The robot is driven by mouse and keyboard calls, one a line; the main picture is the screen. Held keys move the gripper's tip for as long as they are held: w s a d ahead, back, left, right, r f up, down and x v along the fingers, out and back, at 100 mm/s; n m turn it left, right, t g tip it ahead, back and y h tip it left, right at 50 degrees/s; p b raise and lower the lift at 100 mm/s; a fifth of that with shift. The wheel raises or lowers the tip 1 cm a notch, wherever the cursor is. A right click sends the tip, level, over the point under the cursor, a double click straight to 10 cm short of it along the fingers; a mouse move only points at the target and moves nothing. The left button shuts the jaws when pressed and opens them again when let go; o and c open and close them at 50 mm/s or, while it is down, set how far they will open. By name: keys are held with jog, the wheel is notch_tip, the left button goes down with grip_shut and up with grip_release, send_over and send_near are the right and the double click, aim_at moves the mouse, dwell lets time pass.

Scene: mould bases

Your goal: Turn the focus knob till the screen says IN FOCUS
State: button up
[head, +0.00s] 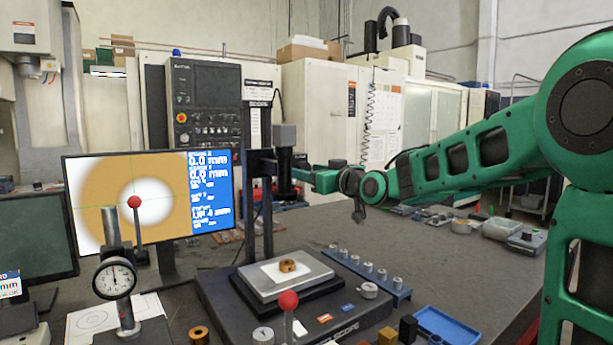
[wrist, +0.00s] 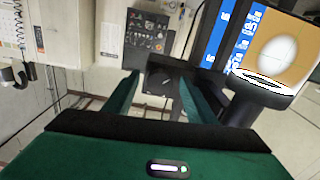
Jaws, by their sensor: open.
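The screen (head: 125,205) stands at the left in the head view. It shows a blurred white disc with a pale ring on orange, and a blue panel of white text too small to read fully. The screen also shows at the upper right of the wrist view (wrist: 283,50). The microscope column (head: 265,215) rises behind the stage. My gripper (head: 300,175) is beside the column's dark head, fingers pointing left. In the wrist view its two fingers (wrist: 160,82) are apart, with dark parts beyond them. I cannot make out the focus knob for certain there.
A brass ring (head: 287,266) lies on white on the stage (head: 310,280). A red ball lever (head: 289,300) stands in front. A dial gauge (head: 115,278) is at the left. A blue rack (head: 390,290) and a blue tray (head: 445,325) lie right.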

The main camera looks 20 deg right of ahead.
jog(key=shift+w+a, duration=0.15)
jog(key=shift+w, duration=0.2)
jog(key=shift+c, duration=0.6)
jog(key=c, duration=0.9)
dwell(0.3)
jog(key=o, duration=1)
jog(key=shift+s, duration=0.1)
jog(key=v, duration=1)
jog(key=shift+s+d, duration=0.2)
jog(key=shift+s, duration=0.05)
